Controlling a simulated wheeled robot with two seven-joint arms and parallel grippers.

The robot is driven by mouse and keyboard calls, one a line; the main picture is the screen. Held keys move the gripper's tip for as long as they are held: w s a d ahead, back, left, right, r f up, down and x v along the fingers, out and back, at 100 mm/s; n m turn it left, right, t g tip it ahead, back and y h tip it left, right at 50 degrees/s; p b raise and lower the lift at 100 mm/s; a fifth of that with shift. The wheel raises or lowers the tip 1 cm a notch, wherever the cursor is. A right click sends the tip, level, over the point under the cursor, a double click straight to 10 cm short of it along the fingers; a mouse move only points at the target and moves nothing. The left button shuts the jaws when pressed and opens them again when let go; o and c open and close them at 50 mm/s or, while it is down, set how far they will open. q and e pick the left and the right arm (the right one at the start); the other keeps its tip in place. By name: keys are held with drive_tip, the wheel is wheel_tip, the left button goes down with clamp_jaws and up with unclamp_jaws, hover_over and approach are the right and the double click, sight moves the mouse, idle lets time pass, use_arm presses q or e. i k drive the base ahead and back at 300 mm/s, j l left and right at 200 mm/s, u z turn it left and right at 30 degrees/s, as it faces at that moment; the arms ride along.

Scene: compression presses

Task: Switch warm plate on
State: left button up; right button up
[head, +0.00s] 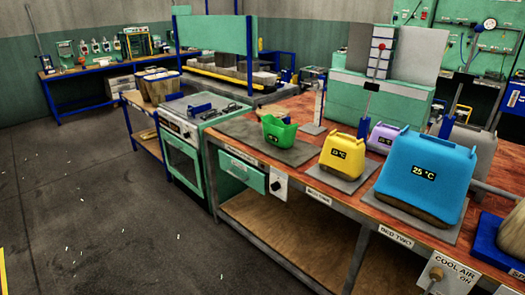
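A flat dark grey plate (240,131) lies on the near left end of the red-brown workbench, with a small green open container (279,132) on it. On the bench front below it is a green panel (240,170) with a white plate carrying a dark round knob (276,187). The small lettering by the knob is too small to read, so I cannot tell its setting or whether this is the warm plate's switch. Neither of my grippers is in view.
A yellow container (341,158) and a large blue one (425,175) marked 25 °C stand on grey plates along the bench. A knob (437,273) labelled COOL AIR ON is at the lower right.

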sight(275, 186)
drive_tip(key=i+j+z, duration=0.15)
drive_tip(key=i, duration=0.35)
drive_tip(key=i+j+z, duration=0.15)
drive_tip(key=i+j, duration=0.2)
drive_tip(key=i, duration=0.1)
